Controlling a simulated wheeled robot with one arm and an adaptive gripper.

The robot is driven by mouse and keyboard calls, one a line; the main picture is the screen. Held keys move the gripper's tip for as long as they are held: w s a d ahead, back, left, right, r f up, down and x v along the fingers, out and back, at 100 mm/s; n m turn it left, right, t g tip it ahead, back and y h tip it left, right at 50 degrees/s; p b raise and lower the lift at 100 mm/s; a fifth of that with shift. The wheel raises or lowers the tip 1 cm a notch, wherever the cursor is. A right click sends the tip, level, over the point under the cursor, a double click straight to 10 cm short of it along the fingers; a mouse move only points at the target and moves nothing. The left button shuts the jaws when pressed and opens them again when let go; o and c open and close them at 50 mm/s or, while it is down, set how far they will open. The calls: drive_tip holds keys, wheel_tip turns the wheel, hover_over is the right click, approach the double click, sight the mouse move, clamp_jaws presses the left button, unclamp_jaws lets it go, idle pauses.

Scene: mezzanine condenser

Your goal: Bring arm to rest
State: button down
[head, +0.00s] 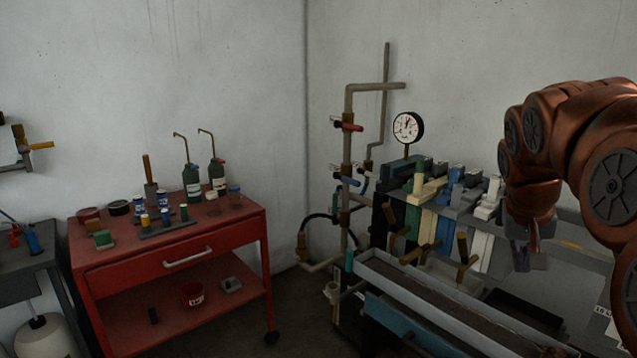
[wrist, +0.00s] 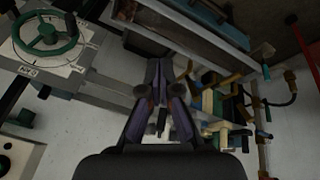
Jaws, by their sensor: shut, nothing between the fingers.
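My copper-coloured arm comes in from the right edge of the head view and bends down. My gripper (head: 528,258) hangs at its end, over the right part of the condenser bench, in front of the row of coloured blocks (head: 440,200). In the wrist view my gripper (wrist: 158,72) has its two dark fingers brought together at the tips. Nothing shows between them. The far side of the gripper is hidden in the head view.
A long grey trough (head: 450,300) runs along the bench front below my gripper. Pipes with a gauge (head: 408,127) stand at the back. A red cart (head: 170,262) with bottles and small jars is at left. A green handwheel (wrist: 45,33) shows in the wrist view.

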drive_tip(key=s+a+f+n+g+y, duration=0.1)
drive_tip(key=s+a+f, duration=0.5)
drive_tip(key=s, duration=0.3)
drive_tip(key=s+a+f+n+g+y, duration=0.1)
drive_tip(key=s+a+f+n+g, duration=0.1)
drive_tip(key=s+a+f, duration=0.4)
drive_tip(key=s+a+f+n+g+y, duration=0.1)
drive_tip(key=s+a+f, duration=0.5)
drive_tip(key=s, duration=0.7)
drive_tip(key=shift+a+f+y+p, duration=0.25)
drive_tip(key=shift+a+y+p, duration=0.05)
drive_tip(key=shift+a, duration=0.25)
